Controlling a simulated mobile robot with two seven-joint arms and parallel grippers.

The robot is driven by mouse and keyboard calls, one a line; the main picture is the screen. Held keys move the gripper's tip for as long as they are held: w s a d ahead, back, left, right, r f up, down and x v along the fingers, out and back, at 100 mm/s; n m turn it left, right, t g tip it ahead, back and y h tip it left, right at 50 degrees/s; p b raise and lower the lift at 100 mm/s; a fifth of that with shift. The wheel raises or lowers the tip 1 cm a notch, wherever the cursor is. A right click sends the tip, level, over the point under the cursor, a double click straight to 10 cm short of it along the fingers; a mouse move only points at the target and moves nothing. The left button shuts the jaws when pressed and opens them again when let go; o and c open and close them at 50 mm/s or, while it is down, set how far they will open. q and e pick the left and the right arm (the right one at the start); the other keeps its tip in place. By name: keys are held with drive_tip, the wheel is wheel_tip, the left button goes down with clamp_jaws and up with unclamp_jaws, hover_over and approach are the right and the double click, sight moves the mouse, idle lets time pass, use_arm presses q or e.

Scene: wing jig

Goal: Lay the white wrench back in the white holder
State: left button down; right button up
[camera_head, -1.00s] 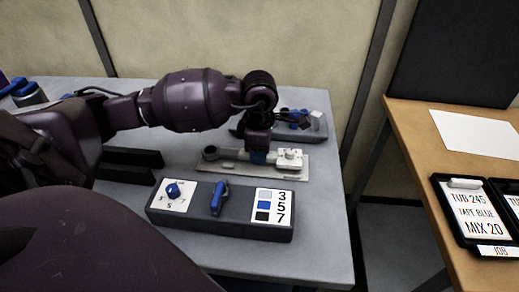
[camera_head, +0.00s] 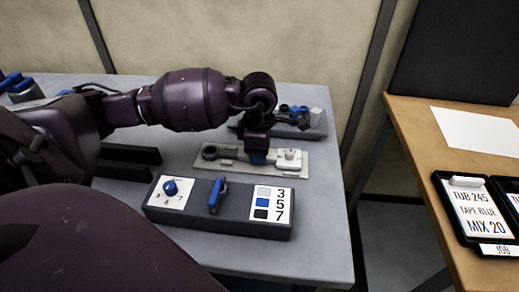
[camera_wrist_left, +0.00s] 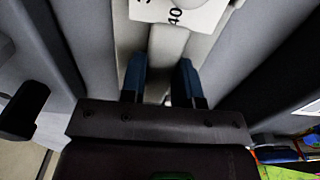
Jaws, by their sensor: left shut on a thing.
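The holder is a pale flat plate (camera_head: 235,167) lying on the grey table. A dark-rimmed round part (camera_head: 209,153) shows at its left end and a pale block (camera_head: 289,159) at its right end. My left gripper (camera_head: 257,157) points down at the middle of the plate, its blue fingertips low over it. In the left wrist view the blue fingers (camera_wrist_left: 160,72) are close together on a narrow pale bar, which I take to be the white wrench (camera_wrist_left: 158,68). My right gripper is not in view.
A dark box (camera_head: 235,217) with a blue knob, a blue lever and a 3-5-7 label stands in front of the holder. A grey tray (camera_head: 313,128) with small blue parts is behind. Black bars (camera_head: 127,163) lie left. The table's right edge is clear.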

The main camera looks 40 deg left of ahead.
use_arm(q)
drive_tip(key=shift+r, duration=0.1)
drive_tip(key=c, duration=0.8)
unclamp_jaws()
drive_tip(key=shift+r, duration=0.2)
wheel_tip(320, 180, up, 9)
drive_tip(key=shift+f+p, duration=0.2)
drive_tip(key=shift+p, duration=0.5)
drive_tip(key=shift+r, duration=0.9)
